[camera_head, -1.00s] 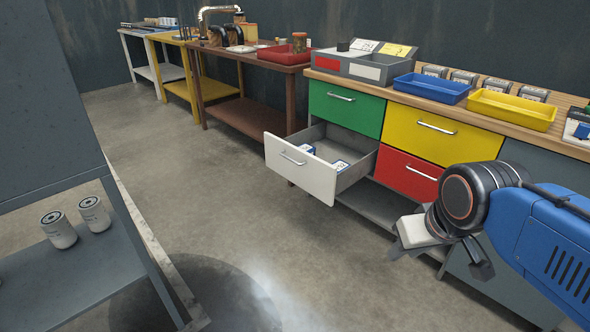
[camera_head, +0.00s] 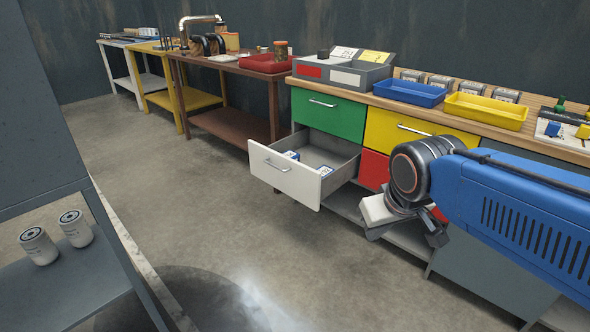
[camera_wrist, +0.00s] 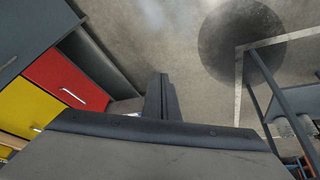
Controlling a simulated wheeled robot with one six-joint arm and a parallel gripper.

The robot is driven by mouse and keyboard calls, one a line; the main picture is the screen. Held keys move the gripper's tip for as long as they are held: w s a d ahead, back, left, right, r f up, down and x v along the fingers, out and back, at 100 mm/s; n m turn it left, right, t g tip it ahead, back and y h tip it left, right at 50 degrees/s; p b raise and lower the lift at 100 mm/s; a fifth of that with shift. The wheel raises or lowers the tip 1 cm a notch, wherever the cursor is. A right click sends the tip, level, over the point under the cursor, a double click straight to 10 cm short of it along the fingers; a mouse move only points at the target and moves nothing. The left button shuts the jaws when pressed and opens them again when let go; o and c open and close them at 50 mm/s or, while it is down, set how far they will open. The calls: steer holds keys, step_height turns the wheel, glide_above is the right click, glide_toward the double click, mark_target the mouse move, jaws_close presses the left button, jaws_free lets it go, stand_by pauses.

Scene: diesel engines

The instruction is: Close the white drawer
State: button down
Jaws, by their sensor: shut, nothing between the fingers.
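The white drawer (camera_head: 285,173) is pulled well out of the workbench cabinet, below the green drawer (camera_head: 328,115). Its front panel with a metal handle faces left, and its grey inside is visible. Small blue and white boxes (camera_head: 325,171) lie in it. My gripper (camera_wrist: 162,95) is shut and empty, its fingers together in the wrist view. In the head view the end of my arm is to the right of the white drawer, apart from it, in front of the red drawer (camera_head: 373,168). In the wrist view most of the white drawer is hidden or out of frame.
A yellow drawer (camera_head: 420,130) is closed beside the green one. Blue (camera_head: 410,91) and yellow (camera_head: 487,110) trays stand on the worktop. A grey shelf with two white filters (camera_head: 75,228) is at the left. The floor in front of the white drawer is clear.

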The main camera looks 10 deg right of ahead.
steer(key=w+r+n+t+h, duration=0.1)
steer(key=w+n+h, duration=0.1)
steer(key=w, duration=2.4)
steer(key=n+t, duration=0.1)
steer(key=n, duration=0.2)
glide_toward(301, 170)
step_height(301, 170, down, 4)
steer(key=w, duration=0.1)
steer(key=shift+w+d+r, duration=0.2)
steer(key=shift+w+d, duration=0.25)
steer(key=shift+w, duration=0.15)
steer(key=shift+d, duration=0.1)
steer(key=w+d, duration=0.7)
steer(key=d, duration=0.4)
steer(key=w+d, duration=0.8)
steer(key=d, duration=0.4)
steer(key=shift+d, duration=0.25)
steer(key=shift+w, duration=0.1)
